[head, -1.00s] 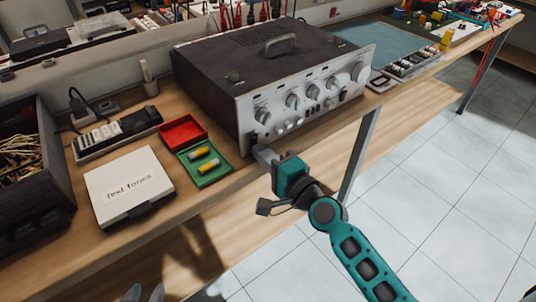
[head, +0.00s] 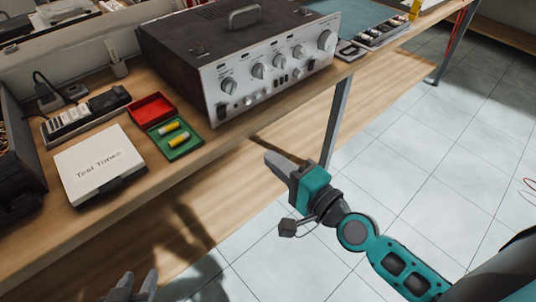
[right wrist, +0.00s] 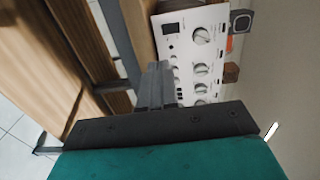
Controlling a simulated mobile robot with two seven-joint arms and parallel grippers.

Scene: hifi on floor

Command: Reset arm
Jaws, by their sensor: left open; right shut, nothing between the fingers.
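My right gripper (head: 277,163) is shut and empty. In the head view it hangs in front of the bench edge, below and apart from the silver-and-black hifi amplifier (head: 262,72). In the right wrist view the closed fingers (right wrist: 156,85) point toward the amplifier's knobbed front panel (right wrist: 194,55), which appears turned on its side. My left gripper (head: 135,288) shows at the bottom left of the head view, open and empty, with its two fingertips apart. The rest of the left arm is out of view.
The wooden bench (head: 190,165) carries a white "Test Tones" case (head: 98,165), an open red-and-green box (head: 152,108) with yellow cylinders, and a power strip (head: 85,115). A bench leg (head: 335,120) stands behind my right gripper. The tiled floor (head: 410,150) at right is open.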

